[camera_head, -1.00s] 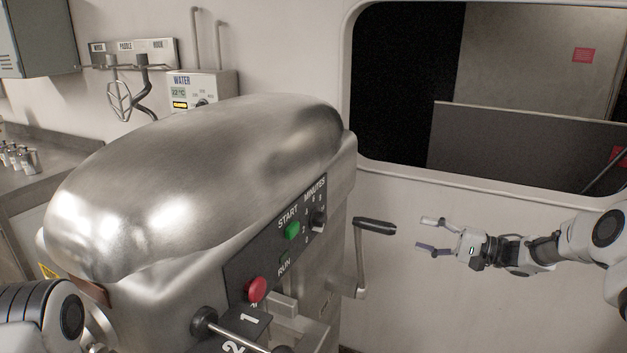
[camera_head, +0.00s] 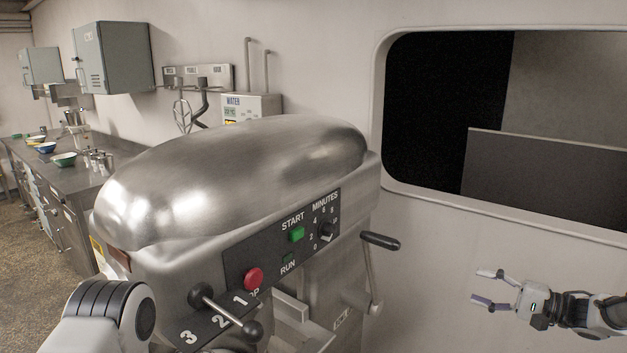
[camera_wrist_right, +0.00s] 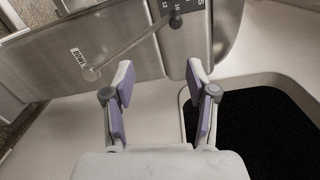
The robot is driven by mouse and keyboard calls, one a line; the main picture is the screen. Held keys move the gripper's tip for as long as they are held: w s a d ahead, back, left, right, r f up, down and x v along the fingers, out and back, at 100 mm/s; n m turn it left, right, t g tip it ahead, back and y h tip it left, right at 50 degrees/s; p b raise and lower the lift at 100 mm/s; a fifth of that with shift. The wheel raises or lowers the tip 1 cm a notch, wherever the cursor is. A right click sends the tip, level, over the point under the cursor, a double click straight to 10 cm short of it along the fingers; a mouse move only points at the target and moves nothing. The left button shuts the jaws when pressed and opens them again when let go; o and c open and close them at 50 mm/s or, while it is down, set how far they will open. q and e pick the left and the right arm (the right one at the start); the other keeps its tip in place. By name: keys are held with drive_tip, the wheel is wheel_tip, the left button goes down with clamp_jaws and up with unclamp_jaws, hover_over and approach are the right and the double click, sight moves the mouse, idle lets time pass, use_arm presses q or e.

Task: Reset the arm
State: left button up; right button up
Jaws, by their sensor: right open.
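My right gripper (camera_head: 482,287) is open and empty at the lower right of the head view. It is to the right of the mixer's crank handle (camera_head: 380,241), apart from it, in front of the pale wall. In the right wrist view its two purple-padded fingers (camera_wrist_right: 158,88) are spread with nothing between them. Beyond them are the mixer's steel side and the bowl crank (camera_wrist_right: 130,45). Part of my left arm (camera_head: 110,315) shows at the lower left of the head view. My left gripper is out of the frame.
The large steel mixer (camera_head: 235,185) fills the middle, with a control panel (camera_head: 280,245) and a speed lever (camera_head: 225,312) on its near side. A counter (camera_head: 110,150) with bowls and shakers runs along the left. A framed dark window (camera_head: 440,110) is at the right.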

drive_tip(key=s+a+f+m+g+b, duration=0.1)
drive_tip(key=s+a+f+m, duration=0.15)
drive_tip(key=a+f, duration=0.95)
drive_tip(key=s+a+f+m+h+b, duration=0.1)
drive_tip(key=s+a+f+h, duration=0.2)
drive_tip(key=s+a+f, duration=0.3)
drive_tip(key=s+a+f+m+h, duration=0.1)
drive_tip(key=s+a+f+h, duration=0.15)
drive_tip(key=f, duration=0.45)
drive_tip(key=s+f+n+g+h, duration=0.35)
drive_tip(key=s+f, duration=0.45)
drive_tip(key=s, duration=0.6)
use_arm(q)
drive_tip(key=f, duration=0.2)
drive_tip(key=shift+w+a+f, duration=0.2)
drive_tip(key=shift+a+f, duration=0.1)
drive_tip(key=shift+f, duration=0.1)
use_arm(e)
drive_tip(key=s+d+n+g+h, duration=0.2)
drive_tip(key=s+n, duration=0.3)
drive_tip(key=s, duration=0.3)
drive_tip(key=s+d+n+g+h, duration=0.3)
drive_tip(key=s+d+n, duration=0.1)
drive_tip(key=s, duration=0.4)
drive_tip(key=shift+s+d+f+n+g+h, duration=0.2)
drive_tip(key=shift+d+f+n+g+h, duration=0.15)
drive_tip(key=shift+d, duration=0.3)
